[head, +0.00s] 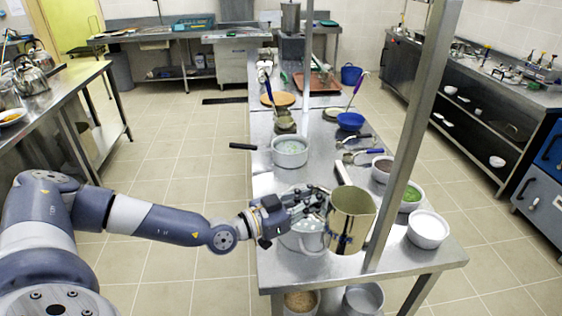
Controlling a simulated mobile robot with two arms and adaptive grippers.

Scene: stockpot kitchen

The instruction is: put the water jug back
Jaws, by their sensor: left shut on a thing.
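The water jug (352,212) is a tall, shiny steel vessel near the front of the steel worktable (437,252). It looks close to upright, and its base is near the table; I cannot tell if it touches. My left gripper (318,206) reaches in from the left and is shut on the jug's left side. The exact grip point is hidden by the fingers. My right gripper is not in view.
A steel post (415,130) rises just right of the jug. Bowls with white (428,230), green (410,197) and dark contents (383,168) stand to the right. A steel pan (290,152) with a black handle and a blue bowl (350,121) are farther back.

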